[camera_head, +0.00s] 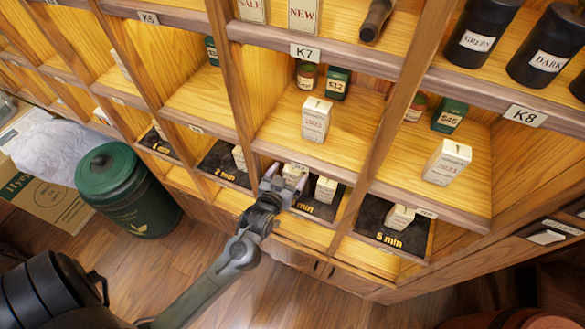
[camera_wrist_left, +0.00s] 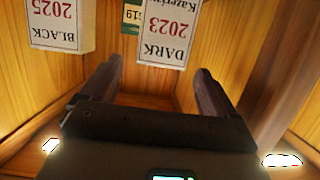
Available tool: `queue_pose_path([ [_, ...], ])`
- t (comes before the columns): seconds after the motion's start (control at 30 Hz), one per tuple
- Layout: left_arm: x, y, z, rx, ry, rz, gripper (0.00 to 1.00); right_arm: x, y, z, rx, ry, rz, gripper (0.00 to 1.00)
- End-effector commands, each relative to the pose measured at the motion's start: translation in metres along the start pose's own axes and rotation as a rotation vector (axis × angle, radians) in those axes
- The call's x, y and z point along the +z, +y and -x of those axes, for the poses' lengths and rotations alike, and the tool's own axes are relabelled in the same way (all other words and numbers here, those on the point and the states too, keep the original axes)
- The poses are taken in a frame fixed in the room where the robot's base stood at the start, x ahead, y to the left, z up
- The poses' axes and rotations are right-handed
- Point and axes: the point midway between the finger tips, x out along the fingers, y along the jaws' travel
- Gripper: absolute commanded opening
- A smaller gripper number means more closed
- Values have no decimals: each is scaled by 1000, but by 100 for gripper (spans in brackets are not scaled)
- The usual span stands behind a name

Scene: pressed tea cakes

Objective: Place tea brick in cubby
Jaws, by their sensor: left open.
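My left gripper (camera_head: 283,180) is at the front of the shelf, just below the K7 cubby, in front of the lower tray. In the left wrist view its fingers (camera_wrist_left: 157,80) are apart with nothing between them. Beyond them a white tea brick marked DARK 2023 (camera_wrist_left: 168,32) and another marked BLACK 2025 (camera_wrist_left: 60,24) appear upside down. In the head view, a white tea brick (camera_head: 316,119) stands in the K7 cubby (camera_head: 275,125). Further white bricks (camera_head: 326,190) stand on the dark lower tray, partly behind my gripper. My right gripper is not in view.
Another brick (camera_head: 446,161) stands in the cubby to the right, and one (camera_head: 400,217) sits on the "5 min" tray (camera_head: 372,214). Wooden dividers (camera_head: 400,95) separate the cubbies. A green bin (camera_head: 125,190) stands on the floor left. Black canisters (camera_head: 480,38) stand upper right.

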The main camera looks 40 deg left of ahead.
Motion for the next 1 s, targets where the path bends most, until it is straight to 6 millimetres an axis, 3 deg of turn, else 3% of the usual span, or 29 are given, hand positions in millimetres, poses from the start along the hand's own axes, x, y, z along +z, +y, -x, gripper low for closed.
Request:
queue_pose_path([
  [0.1,0,0,26,1,-4,2,89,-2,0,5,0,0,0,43],
  [0.3,0,0,59,0,-3,1,89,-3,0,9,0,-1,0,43],
  [0.57,2,3,81,17,-27,-3,89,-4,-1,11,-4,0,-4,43],
  [0.77,22,25,99,135,-221,-40,89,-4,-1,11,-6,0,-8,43],
  [1.0,58,44,155,292,-598,-184,89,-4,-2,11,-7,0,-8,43],
])
